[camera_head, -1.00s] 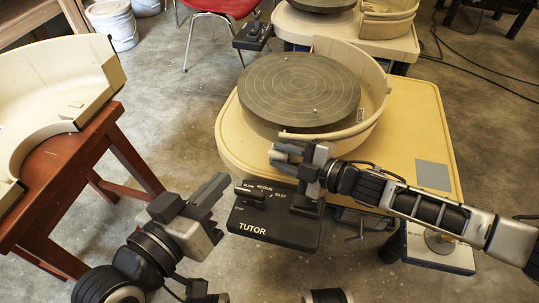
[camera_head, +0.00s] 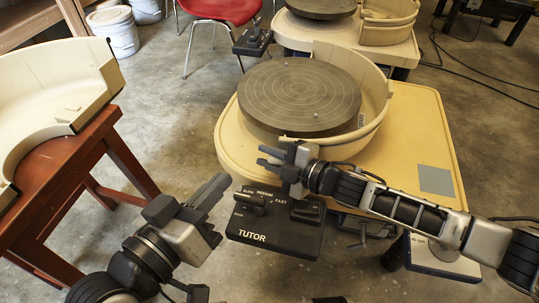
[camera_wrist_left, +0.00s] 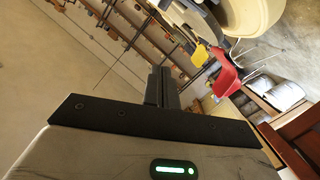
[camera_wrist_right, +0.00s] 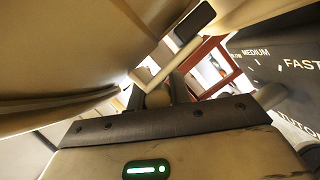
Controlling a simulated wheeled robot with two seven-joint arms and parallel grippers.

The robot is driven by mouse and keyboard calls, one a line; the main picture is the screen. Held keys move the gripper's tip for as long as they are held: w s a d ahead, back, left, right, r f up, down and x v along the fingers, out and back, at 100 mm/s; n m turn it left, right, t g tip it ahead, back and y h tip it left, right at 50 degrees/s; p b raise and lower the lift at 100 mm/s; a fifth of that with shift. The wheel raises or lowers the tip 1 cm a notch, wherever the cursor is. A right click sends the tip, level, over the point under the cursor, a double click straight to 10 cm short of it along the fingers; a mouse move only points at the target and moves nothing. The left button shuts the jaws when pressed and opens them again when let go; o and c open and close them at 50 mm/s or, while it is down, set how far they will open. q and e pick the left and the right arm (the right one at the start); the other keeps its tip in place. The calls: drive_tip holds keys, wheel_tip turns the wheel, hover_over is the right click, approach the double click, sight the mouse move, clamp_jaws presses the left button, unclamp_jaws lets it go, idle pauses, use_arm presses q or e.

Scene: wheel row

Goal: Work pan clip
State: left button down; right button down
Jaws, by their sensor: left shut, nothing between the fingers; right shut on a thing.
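The beige splash pan (camera_head: 376,110) curves around the dark wheel head (camera_head: 300,92) on the cream wheel table. My right gripper (camera_head: 272,157) is at the pan's front edge, just above the control box. It is shut on a small part there, apparently the pan clip. In the right wrist view, a pale bar (camera_wrist_right: 172,50) with a dark rounded end stands beyond the fingers, close under the pan wall; the fingers largely hide what they grip. My left gripper (camera_head: 221,183) is shut and empty, left of the control box. The left wrist view shows its fingers (camera_wrist_left: 160,87) together.
The black TUTOR control box (camera_head: 275,222) juts from the table front, between the grippers. A red-brown stool (camera_head: 110,150) with another pan half (camera_head: 50,85) stands at left. A second wheel (camera_head: 345,35) and a red chair (camera_head: 218,8) are behind. Floor between is open.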

drive_tip(key=shift+s+a+f+n+t+b, duration=0.2)
drive_tip(key=shift+s+f+n+t+b, duration=0.1)
drive_tip(key=shift+s+n, duration=0.25)
drive_tip(key=shift+r+n+y, duration=0.1)
drive_tip(key=shift+n+y, duration=0.2)
drive_tip(key=shift+n, duration=0.05)
drive_tip(key=c, duration=1.6)
unclamp_jaws()
use_arm(q)
drive_tip(key=shift+d+r, duration=0.1)
drive_tip(key=shift+r, duration=0.1)
use_arm(e)
drive_tip(key=shift+o, duration=0.2)
drive_tip(key=shift+d, duration=0.1)
